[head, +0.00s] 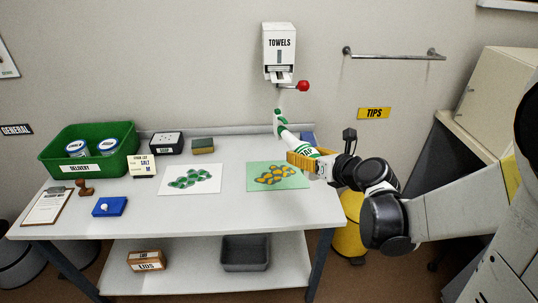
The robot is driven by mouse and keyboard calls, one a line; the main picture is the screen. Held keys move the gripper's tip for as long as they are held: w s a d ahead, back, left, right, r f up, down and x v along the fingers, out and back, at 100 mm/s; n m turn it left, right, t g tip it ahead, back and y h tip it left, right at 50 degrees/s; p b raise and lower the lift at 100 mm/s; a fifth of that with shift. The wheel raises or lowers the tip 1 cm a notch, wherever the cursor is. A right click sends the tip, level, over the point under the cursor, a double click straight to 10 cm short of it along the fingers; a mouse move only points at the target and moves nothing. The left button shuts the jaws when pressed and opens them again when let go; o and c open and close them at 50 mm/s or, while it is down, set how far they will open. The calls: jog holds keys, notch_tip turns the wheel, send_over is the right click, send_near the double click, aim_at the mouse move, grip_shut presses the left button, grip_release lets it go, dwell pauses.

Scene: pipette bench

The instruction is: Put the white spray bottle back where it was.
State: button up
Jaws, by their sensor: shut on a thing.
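A white spray bottle (291,138) with a green spray head and a green band is in the head view, at the back right of the table. It is tilted, its head up and to the left. My gripper (303,161), with yellow fingers, is shut on the lower part of the bottle. The fingers and wrist hide part of the bottle and its label. I cannot tell whether its base touches the table.
The white table (225,210) holds a green mat (255,185) with yellow pieces, a white sheet (214,187) with green pieces, a sponge (203,145) and a green delivery crate (125,143). A blue object (307,137) is behind the bottle. The towel dispenser (279,45) hangs above.

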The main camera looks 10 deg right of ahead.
jog(key=w+d+f+n+g+y+b, duration=0.15)
jog(key=w+d+f+n+y, duration=0.35)
jog(key=w+f, duration=0.65)
jog(key=shift+m+g+h, duration=0.45)
jog(key=shift+m+h, duration=0.05)
jog(key=w+a+f+b, duration=0.1)
jog(key=a+f, duration=0.1)
jog(key=w+a+f+b, duration=0.1)
jog(key=w+a+f, duration=0.1)
jog(key=a, duration=0.1)
jog(key=w+a+f+b, duration=0.1)
jog(key=w+a+f, duration=0.1)
jog(key=a, duration=0.1)
jog(key=shift+w+a+f+b, duration=0.2)
jog(key=shift+w+f+b, duration=0.05)
jog(key=shift+f+b, duration=0.05)
notch_tip(320, 180, down, 4)
jog(key=shift+f+b, duration=0.1)
jog(key=shift+b, duration=0.95)
jog(key=o, duration=1.4)
